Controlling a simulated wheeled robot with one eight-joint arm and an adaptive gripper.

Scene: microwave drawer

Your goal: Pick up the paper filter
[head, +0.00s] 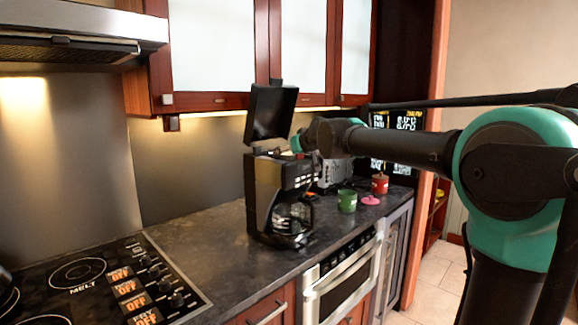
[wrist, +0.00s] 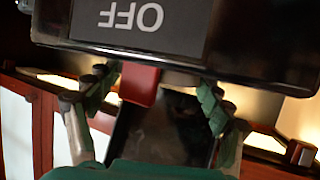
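I cannot make out a paper filter in either view. A black coffee maker (head: 275,190) with its lid (head: 271,112) raised stands on the counter, a glass carafe (head: 291,218) at its base. A dark panel reading OFF upside down (wrist: 135,20) lies close beyond the fingertips. A red block (wrist: 140,84) and a dark surface (wrist: 160,130) show between the fingers.
A green mug (head: 347,201), a pink disc (head: 370,200) and a red container (head: 380,184) stand on the counter (head: 222,232) to the right. A cooktop (head: 95,283) is at left. Upper cabinets (head: 213,45) hang above the counter.

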